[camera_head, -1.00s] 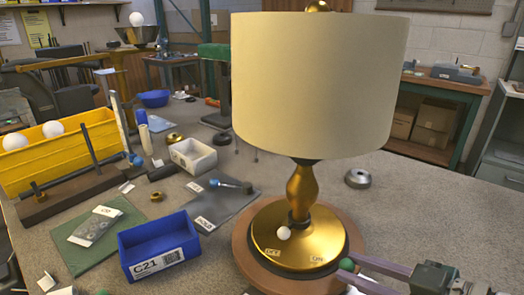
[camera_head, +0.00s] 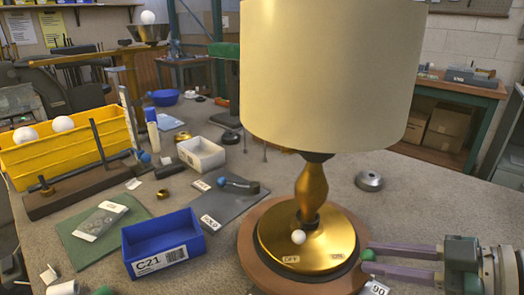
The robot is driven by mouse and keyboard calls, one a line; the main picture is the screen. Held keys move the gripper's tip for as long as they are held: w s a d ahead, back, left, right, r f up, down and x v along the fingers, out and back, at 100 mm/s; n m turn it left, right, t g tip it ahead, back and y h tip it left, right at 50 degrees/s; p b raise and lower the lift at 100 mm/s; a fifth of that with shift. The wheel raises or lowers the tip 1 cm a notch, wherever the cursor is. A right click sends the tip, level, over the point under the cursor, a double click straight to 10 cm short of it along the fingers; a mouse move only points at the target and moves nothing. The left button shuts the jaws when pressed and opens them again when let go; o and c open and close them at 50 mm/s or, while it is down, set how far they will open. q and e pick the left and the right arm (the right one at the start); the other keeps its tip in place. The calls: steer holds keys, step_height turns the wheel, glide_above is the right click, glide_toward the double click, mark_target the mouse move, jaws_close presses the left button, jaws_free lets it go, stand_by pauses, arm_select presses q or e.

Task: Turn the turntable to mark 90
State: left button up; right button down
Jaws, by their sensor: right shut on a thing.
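The round brown turntable (camera_head: 252,262) lies on the bench and carries a gold lamp base (camera_head: 330,243) with a cream shade (camera_head: 330,75). A green knob (camera_head: 369,255) sits at the turntable's right edge. My right gripper (camera_head: 370,256) comes in from the right, its two purple fingers shut on the green knob. A white label reading 90 (camera_head: 377,288) lies beside the turntable, just below the fingers at the bottom edge. A white ball (camera_head: 298,237) is on the lamp base, near a small OFF label. My left gripper is out of view.
Left of the turntable stand a blue C21 bin (camera_head: 163,243), a dark grey mat (camera_head: 232,200), a white box (camera_head: 201,154) and a yellow bin (camera_head: 65,150) with white bulbs. A metal disc (camera_head: 369,181) lies behind right. The bench right of the lamp is mostly clear.

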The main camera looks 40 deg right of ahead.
stand_by(0.3)
steer(key=c, duration=0.6)
jaws_free()
steer(key=shift+c, duration=0.2)
steer(key=shift+s+d+r, duration=0.15)
steer(key=shift+s+r, duration=0.05)
steer(key=shift+s, duration=0.15)
steer(key=p+v, duration=0.2)
steer(key=v, duration=0.7)
steer(key=shift+f, duration=0.1)
